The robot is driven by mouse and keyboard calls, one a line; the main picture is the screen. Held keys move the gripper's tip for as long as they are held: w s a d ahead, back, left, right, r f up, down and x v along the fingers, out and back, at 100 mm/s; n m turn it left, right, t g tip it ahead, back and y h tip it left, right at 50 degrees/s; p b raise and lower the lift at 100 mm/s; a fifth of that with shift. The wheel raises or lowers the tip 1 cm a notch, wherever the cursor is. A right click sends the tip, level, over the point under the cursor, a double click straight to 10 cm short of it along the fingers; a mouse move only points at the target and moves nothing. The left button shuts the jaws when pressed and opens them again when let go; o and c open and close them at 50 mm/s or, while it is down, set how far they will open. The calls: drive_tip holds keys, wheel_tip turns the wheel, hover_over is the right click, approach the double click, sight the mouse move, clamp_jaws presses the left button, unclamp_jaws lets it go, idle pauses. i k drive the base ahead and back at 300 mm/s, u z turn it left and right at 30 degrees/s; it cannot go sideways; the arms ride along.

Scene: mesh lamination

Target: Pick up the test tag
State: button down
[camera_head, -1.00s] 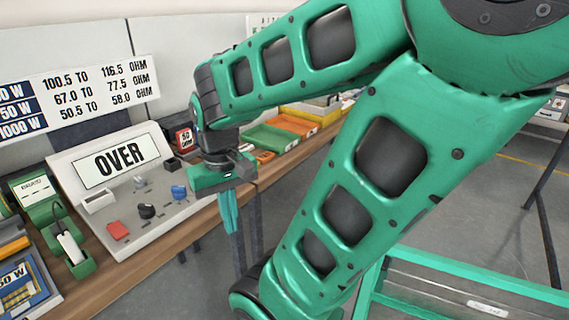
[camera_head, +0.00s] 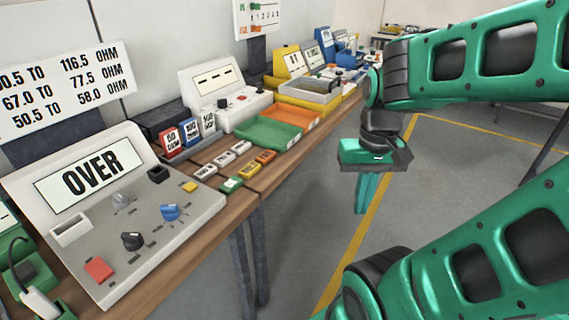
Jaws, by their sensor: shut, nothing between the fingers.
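Several small tags lie flat on the wooden bench beside the console: white ones (camera_head: 223,159), orange ones (camera_head: 265,156) and a green one (camera_head: 231,184). I cannot tell which is the test tag. Red (camera_head: 171,141), blue (camera_head: 190,131) and white (camera_head: 208,123) cards stand upright behind them. My gripper (camera_head: 361,208) points down over the floor, to the right of the bench edge and apart from the tags. Its green fingers are together with nothing between them.
A console reading "OVER" (camera_head: 92,176) with knobs fills the near bench. A second console (camera_head: 212,87), a green tray (camera_head: 268,134) and an orange tray (camera_head: 290,115) stand farther back. Open floor (camera_head: 300,215) lies right of the bench.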

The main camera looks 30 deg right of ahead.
sight(252, 168)
drive_tip(key=z, duration=0.15)
drive_tip(key=k, duration=0.55)
drive_tip(key=z, duration=0.6)
drive_tip(key=i, duration=1.4)
drive_tip(key=z, duration=0.05)
